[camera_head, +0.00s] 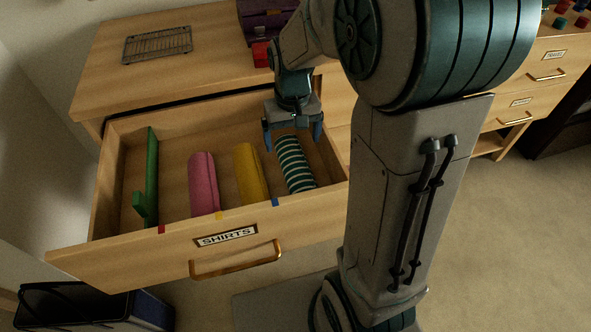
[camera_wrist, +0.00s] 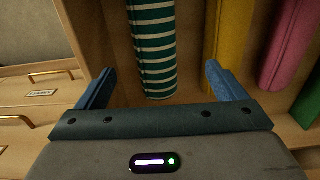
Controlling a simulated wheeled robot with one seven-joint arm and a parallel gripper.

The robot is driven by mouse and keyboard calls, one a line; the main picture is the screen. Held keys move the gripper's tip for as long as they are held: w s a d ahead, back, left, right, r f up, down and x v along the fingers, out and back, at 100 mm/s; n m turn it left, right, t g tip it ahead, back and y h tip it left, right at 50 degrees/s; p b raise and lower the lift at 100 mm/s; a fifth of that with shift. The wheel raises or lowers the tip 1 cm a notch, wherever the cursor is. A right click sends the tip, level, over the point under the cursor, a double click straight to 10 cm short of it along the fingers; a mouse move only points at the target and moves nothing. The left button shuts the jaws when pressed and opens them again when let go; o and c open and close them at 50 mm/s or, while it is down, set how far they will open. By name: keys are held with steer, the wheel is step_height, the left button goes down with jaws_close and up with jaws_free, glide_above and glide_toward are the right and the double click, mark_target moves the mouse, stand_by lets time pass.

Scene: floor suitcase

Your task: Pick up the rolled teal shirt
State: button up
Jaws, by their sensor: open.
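The rolled teal shirt (camera_head: 295,164), with white stripes, lies in the open drawer labelled SHIRTS, at the right of the row. In the wrist view the striped roll (camera_wrist: 153,50) runs up from between my finger tips toward the top edge. My gripper (camera_head: 293,138) is above the far end of the roll, fingers pointing down. It is open, with one blue finger on each side of the roll in the wrist view (camera_wrist: 163,85). No contact with the roll can be made out.
A yellow roll (camera_head: 250,173), a pink roll (camera_head: 204,184) and a green piece (camera_head: 150,178) share the drawer (camera_head: 120,205). The drawer walls stand close around. On the dresser top are a wire rack (camera_head: 157,44), a red block (camera_head: 261,54) and a purple case (camera_head: 262,20).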

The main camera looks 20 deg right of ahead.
mark_target(296, 163)
step_height(296, 163, down, 7)
steer(key=shift+b, duration=0.65)
steer(key=shift+d+f+b, duration=0.2)
steer(key=shift+f+b, duration=0.2)
steer(key=shift+f, duration=0.95)
steer(key=shift+d+f+b, duration=0.2)
steer(key=shift+f+b, duration=0.15)
steer(key=shift+f, duration=1)
steer(key=shift+c, duration=0.3)
steer(key=c, duration=1.1)
